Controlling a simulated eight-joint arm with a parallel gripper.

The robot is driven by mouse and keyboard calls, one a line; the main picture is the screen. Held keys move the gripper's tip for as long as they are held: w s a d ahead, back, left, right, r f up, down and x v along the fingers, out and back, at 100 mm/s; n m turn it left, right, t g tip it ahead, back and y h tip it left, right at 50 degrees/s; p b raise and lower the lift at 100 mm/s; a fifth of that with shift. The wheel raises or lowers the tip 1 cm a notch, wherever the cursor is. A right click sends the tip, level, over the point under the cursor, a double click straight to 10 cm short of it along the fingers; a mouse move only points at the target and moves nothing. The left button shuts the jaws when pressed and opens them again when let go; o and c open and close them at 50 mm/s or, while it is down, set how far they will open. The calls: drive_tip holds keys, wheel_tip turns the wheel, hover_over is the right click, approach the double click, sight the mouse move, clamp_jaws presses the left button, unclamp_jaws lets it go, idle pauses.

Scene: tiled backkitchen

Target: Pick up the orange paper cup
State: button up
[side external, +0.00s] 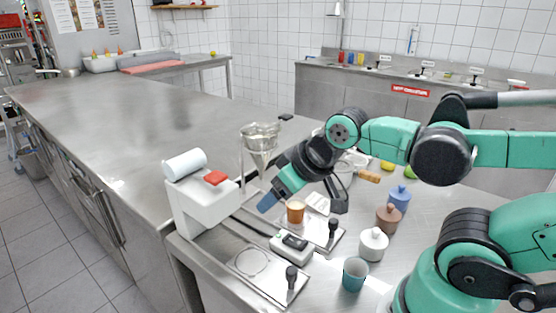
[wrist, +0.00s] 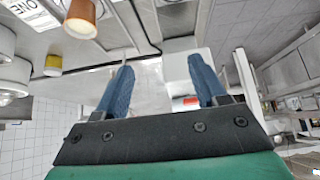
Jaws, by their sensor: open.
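The orange paper cup (side external: 295,212) stands upright on a metal plate on the worktop in the side view. An orange cup with a pale rim, which looks like the same one, shows at the upper left of the wrist view (wrist: 80,20). My gripper (side external: 268,203) is tilted down, with its blue fingers just left of the cup in the side view. In the wrist view my gripper (wrist: 160,66) has its two fingers spread with nothing between them. The cup lies outside the fingers, beyond the left one.
A teal cup (side external: 355,273) and white (side external: 373,244), brown (side external: 388,218) and blue (side external: 399,198) lidded jars stand to the right. A small grey-white device (side external: 291,246) lies in front.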

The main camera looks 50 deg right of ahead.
drive_tip(key=shift+o, duration=1.4)
drive_tip(key=m+g, duration=0.2)
drive_tip(key=g, duration=0.4)
hover_over(296, 207)
drive_tip(key=s+a, duration=0.1)
drive_tip(key=a, duration=0.1)
drive_tip(key=f, duration=0.6)
drive_tip(key=shift+s+d, duration=0.1)
drive_tip(key=shift+s, duration=0.1)
drive_tip(key=shift+d+f, duration=0.15)
drive_tip(key=shift+f, duration=0.35)
drive_tip(key=shift+w+f, duration=0.15)
drive_tip(key=shift+f, duration=1.1)
drive_tip(key=shift+w+f, duration=0.15)
drive_tip(key=shift+f, duration=1.05)
